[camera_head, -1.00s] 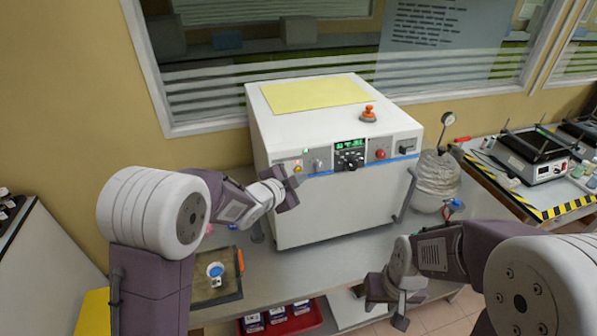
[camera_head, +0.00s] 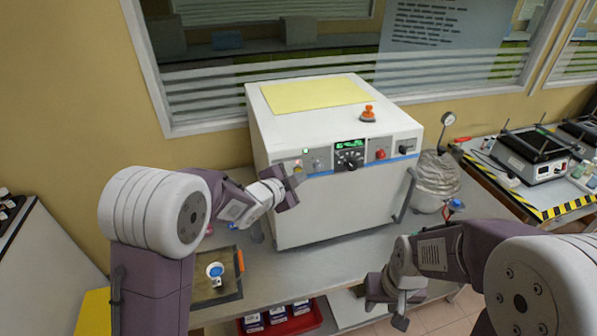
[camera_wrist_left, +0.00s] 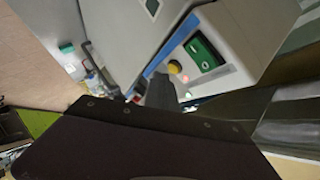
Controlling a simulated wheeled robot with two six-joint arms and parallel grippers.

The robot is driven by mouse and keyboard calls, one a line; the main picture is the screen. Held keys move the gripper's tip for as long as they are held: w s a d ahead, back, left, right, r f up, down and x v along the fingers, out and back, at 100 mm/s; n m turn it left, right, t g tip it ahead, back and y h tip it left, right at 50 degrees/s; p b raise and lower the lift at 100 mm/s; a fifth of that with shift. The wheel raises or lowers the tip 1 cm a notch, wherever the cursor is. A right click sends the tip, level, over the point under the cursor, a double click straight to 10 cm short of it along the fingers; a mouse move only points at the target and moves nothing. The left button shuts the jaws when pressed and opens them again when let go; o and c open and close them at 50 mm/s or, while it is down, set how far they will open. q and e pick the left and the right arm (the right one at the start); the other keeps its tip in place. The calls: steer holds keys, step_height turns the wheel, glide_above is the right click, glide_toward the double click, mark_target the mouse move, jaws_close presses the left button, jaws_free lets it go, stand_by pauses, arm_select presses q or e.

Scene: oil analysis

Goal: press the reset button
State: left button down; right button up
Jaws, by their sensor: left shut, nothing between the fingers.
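A large white machine (camera_head: 330,210) stands on a grey bench and has a control strip along its upper front. A small yellow button (camera_head: 298,170) sits at the left end of that strip, and it also shows in the left wrist view (camera_wrist_left: 175,67). No label reading reset is legible. My left gripper (camera_head: 296,184) is shut and empty, with its tips at the panel close to the yellow button. In the left wrist view its dark finger lies just beside the button; I cannot tell whether they touch. My right gripper (camera_head: 388,305) hangs low at the bench's front, away from the panel.
The panel also has a green display (camera_head: 349,144) with a dial and a red button (camera_head: 381,154). An orange-red knob (camera_head: 368,113) stands on the machine's top. A dark tray (camera_head: 218,288) lies at the left; a foil-wrapped flask (camera_head: 436,180) stands at the right.

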arm_select(q)
steer(key=shift+w+a, duration=0.1)
steer(key=shift+w, duration=0.2)
steer(key=shift+w+a+f, duration=0.1)
steer(key=shift+w, duration=0.25)
stand_by(0.8)
steer(key=shift+s, duration=0.1)
steer(key=shift+s+d+b, duration=0.2)
steer(key=shift+s+b, duration=0.2)
steer(key=shift+s, duration=0.25)
steer(key=s, duration=0.1)
steer(key=s+d+r+b, duration=0.1)
steer(key=s, duration=0.1)
steer(key=s+b, duration=0.1)
steer(key=shift+s+d+r, duration=0.15)
steer(key=shift+s+d, duration=0.1)
steer(key=shift+s, duration=0.05)
stand_by(0.5)
